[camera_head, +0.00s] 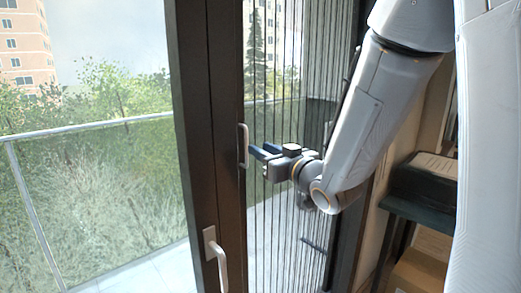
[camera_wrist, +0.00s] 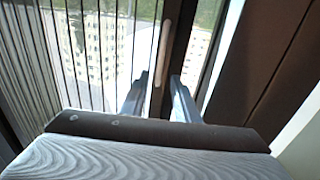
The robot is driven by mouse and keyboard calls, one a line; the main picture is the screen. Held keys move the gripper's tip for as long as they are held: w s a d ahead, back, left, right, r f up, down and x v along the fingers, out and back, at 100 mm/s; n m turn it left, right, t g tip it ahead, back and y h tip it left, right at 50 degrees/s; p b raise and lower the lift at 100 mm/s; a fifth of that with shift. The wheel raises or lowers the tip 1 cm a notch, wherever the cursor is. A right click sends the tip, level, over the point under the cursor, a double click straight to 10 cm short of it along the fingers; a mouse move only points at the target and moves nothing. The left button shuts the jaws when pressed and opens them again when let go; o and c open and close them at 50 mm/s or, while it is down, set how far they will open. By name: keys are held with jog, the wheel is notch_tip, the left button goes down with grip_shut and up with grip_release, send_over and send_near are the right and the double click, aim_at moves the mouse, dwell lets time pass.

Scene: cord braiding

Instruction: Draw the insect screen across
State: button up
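The insect screen (camera_head: 300,80) is a pleated dark mesh with vertical folds, right of a dark upright frame in the head view. It also fills the left of the wrist view (camera_wrist: 60,60). A slim pale handle (camera_head: 243,146) stands upright at the screen's left edge; it shows in the wrist view too (camera_wrist: 163,50). My gripper (camera_head: 259,150) is just right of the handle, fingers pointing at it. In the wrist view its two fingers (camera_wrist: 158,85) are apart, with the handle's lower end seen between their tips. I cannot tell whether either finger touches it.
A pale lever handle (camera_head: 219,262) sits lower on the dark door frame (camera_head: 212,190). Left of it is an opening or clear glass onto a balcony with a railing (camera_head: 90,128). A dark shelf with boxes (camera_head: 425,180) stands at the right, near my arm.

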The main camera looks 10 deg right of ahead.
jog(key=w+a+n+g+y+p, duration=0.1)
jog(key=w+n+g+y+p, duration=0.1)
jog(key=w+n+g+y, duration=0.1)
jog(key=shift+w+a+n+y+p, duration=0.4)
jog(key=shift+w+y, duration=0.7)
jog(key=shift+w, duration=0.8)
jog(key=shift+d, duration=0.15)
grip_shut()
